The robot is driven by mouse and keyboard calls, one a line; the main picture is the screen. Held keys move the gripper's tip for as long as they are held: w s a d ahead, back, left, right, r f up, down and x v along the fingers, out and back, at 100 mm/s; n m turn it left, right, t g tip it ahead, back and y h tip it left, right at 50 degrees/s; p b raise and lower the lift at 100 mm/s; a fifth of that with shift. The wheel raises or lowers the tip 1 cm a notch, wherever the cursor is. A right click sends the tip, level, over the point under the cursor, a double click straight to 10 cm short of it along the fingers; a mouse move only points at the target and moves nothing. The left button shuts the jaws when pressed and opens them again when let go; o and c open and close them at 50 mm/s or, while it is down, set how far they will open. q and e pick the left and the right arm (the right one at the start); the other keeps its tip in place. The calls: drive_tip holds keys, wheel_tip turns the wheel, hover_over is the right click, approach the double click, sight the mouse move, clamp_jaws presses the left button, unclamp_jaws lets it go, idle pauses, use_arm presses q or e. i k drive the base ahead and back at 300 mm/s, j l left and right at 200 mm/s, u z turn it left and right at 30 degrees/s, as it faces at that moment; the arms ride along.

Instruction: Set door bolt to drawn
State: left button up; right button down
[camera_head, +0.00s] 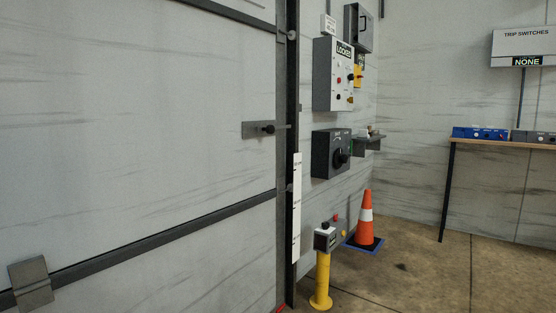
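The door bolt (267,128) is on the right edge of the large grey door (140,110). It is a dark plate with a black knob, and a thin rod reaches right from it to the dark door post (292,90). Whether the rod enters the post is too small to tell. Neither of my grippers is in view.
Right of the post hang a grey panel marked LOCKED (325,75) and a box with a black rotary knob (331,153). A yellow post (322,280) with a button box and an orange cone (366,215) stand on the floor. A table (510,142) is at right.

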sight(270, 130)
drive_tip(key=i+l+u, duration=0.1)
drive_tip(key=i+u, duration=0.15)
drive_tip(key=i, duration=0.25)
drive_tip(key=i+l+u, duration=0.25)
drive_tip(key=i, duration=0.25)
drive_tip(key=i+l+u, duration=0.25)
drive_tip(key=i, duration=0.25)
drive_tip(key=i+l+u, duration=0.25)
drive_tip(key=i, duration=0.2)
